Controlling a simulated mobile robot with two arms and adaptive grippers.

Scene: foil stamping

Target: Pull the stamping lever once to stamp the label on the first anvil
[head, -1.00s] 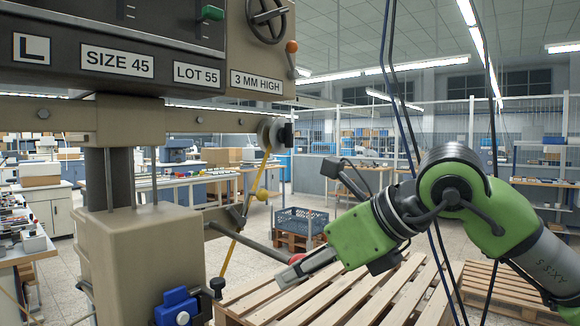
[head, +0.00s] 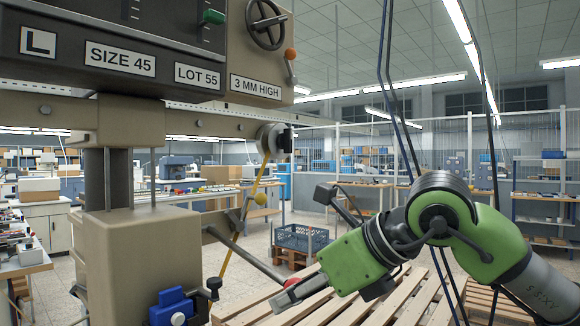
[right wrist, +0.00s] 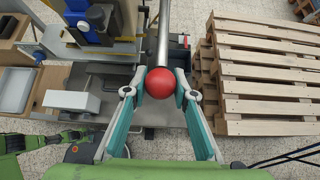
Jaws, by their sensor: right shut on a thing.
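The stamping press (head: 140,250) stands at the left of the head view. Its stamping lever (head: 238,250) is a grey rod with a red end, slanting down to the right from the press. My right gripper (head: 280,299) is at the lever's lower end. In the right wrist view, its two teal fingers (right wrist: 158,93) are shut on both sides of the red ball knob (right wrist: 159,82), with the lever's rod (right wrist: 163,35) running up from it. My left gripper is out of view. I cannot make out the first anvil or its label.
A wooden pallet stack (head: 345,308) stands right of the press, close below my right arm, and also shows in the right wrist view (right wrist: 262,80). A blue crate (head: 302,238) stands behind. Dark cables (head: 408,130) hang near my right arm.

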